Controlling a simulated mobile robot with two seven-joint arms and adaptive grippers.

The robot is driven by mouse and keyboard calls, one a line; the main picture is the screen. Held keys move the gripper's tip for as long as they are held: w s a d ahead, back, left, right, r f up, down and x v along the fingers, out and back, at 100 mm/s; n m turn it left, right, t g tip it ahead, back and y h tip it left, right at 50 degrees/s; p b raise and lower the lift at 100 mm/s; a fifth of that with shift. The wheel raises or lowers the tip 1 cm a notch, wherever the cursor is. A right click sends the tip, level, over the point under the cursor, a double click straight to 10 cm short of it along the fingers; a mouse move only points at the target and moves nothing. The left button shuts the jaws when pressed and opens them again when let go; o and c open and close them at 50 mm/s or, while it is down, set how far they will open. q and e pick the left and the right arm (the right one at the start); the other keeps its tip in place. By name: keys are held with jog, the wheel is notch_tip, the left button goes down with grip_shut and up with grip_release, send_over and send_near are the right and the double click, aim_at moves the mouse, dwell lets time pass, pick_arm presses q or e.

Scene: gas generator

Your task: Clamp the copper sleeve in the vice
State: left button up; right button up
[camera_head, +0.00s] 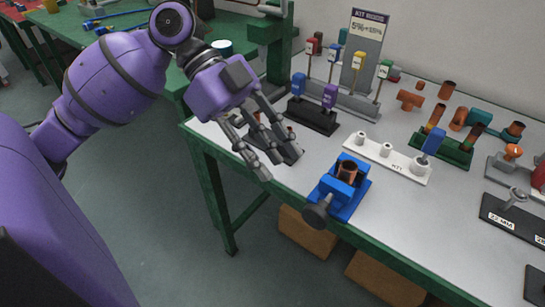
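A short copper sleeve (347,172) stands upright at the blue vice (350,206), which sits at the front edge of the table. The sleeve appears to be between the vice jaws; I cannot tell whether they press on it. The vice's dark round handle (316,215) points toward the front left. My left gripper (275,163) is left of the vice and apart from it, above the table's front edge. Its fingers are spread, with nothing visible held between them. My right gripper is not in view.
A dark stand (287,150) is behind my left fingers. A white stand with pegs (405,168) is right of the vice. Copper fittings (410,99), colored tools on racks (358,60) and a green holder (455,151) fill the back. Cardboard boxes (306,233) lie below.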

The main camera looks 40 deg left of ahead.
pick_arm(q)
jog(key=s+p, duration=0.1)
jog(key=p, duration=0.2)
jog(key=n+g+h+p, duration=0.1)
jog(key=h+p, duration=0.2)
jog(key=p, duration=0.2)
send_near(316, 218)
jog(key=s+f, duration=0.1)
jog(key=s, duration=0.1)
jog(key=shift+m+t+h, duration=0.5)
jog(key=shift+h, duration=0.1)
jog(key=d+f, duration=0.1)
jog(key=d, duration=0.1)
jog(key=w+d+f, duration=0.1)
jog(key=d+f, duration=0.1)
jog(key=d, duration=0.1)
jog(key=w+d+f, duration=0.1)
jog(key=d, duration=0.1)
jog(key=shift+d+f, duration=0.15)
jog(key=shift+f, duration=0.05)
jog(key=shift+s+d+f, duration=0.1)
jog(key=shift+d+f, duration=0.2)
jog(key=shift+d, duration=0.3)
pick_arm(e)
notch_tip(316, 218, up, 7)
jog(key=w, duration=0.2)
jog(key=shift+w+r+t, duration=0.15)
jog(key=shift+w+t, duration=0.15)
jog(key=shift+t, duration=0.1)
